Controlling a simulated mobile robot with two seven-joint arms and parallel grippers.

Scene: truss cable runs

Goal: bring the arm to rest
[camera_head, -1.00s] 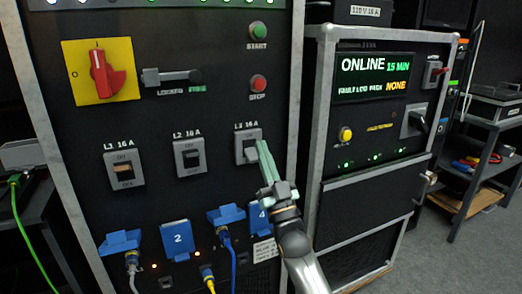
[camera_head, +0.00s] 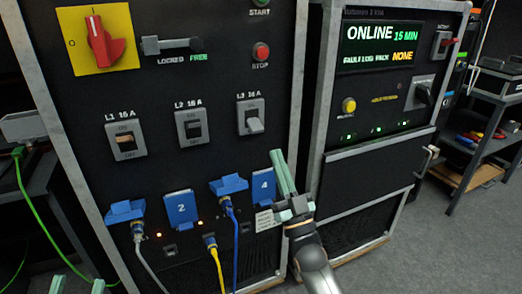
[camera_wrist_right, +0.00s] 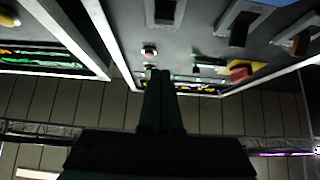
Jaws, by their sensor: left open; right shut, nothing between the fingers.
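My right gripper (camera_head: 278,158) is shut and empty in the head view. Its green fingers point up in front of the black panel, below the L3 switch (camera_head: 250,117) and apart from it. In the right wrist view the closed fingers (camera_wrist_right: 160,78) point toward the panel front, with nothing between them. Only the fingertips of my left gripper (camera_head: 78,287) show at the bottom left of the head view; they stand apart, with nothing seen between them. The rest of the left arm is out of view.
Beside the right fingers are blue socket cover 4 (camera_head: 264,186) and a blue cable (camera_head: 233,235). A yellow cable (camera_head: 215,265) and a grey cable (camera_head: 150,265) hang further left. A second cabinet (camera_head: 376,145) stands right; grey floor (camera_head: 440,250) is open there.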

